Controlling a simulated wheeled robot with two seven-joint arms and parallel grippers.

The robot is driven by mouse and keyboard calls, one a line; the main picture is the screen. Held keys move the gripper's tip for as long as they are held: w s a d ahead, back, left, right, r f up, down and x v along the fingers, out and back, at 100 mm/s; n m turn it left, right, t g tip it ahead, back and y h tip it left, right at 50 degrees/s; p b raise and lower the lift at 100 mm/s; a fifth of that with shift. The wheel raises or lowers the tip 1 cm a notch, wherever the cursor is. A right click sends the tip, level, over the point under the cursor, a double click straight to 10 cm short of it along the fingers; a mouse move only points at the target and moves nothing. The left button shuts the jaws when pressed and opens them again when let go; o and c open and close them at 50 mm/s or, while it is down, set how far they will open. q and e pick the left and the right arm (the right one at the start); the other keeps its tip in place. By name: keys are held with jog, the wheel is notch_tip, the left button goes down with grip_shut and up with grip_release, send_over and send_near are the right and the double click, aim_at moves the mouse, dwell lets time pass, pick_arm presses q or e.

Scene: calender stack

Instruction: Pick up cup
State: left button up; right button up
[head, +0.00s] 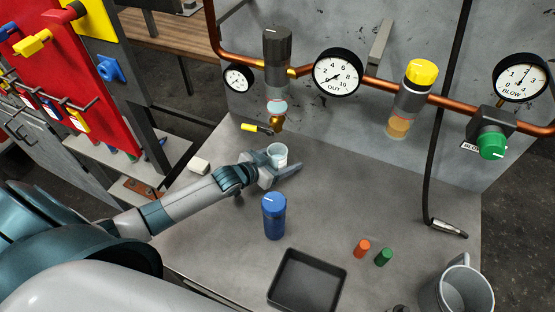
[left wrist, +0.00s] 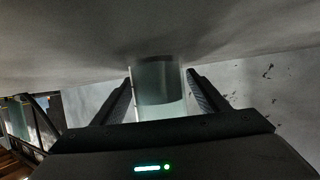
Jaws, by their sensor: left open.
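A pale, translucent cup (head: 277,156) stands on the grey worktop below the copper pipe in the head view. My left gripper (head: 282,165) is at the cup, with its jaws open. In the left wrist view the cup (left wrist: 160,88) is between the two dark fingers of the gripper (left wrist: 160,92), with a small gap visible on the right side. Whether the left finger touches the cup cannot be told. My right gripper is not in view.
A blue bottle (head: 274,216) stands just in front of my left gripper. A black tray (head: 307,282), an orange cap (head: 362,249), a green cap (head: 384,257) and a grey mug (head: 458,292) are nearer. Gauges and valves line the copper pipe (head: 381,83) behind. The worktop's middle right is clear.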

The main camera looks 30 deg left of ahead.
pick_arm(q)
jog(key=shift+w+d+f, duration=0.1)
jog(key=shift+w, duration=0.2)
jog(key=c, duration=1.3)
jog(key=shift+r, duration=0.2)
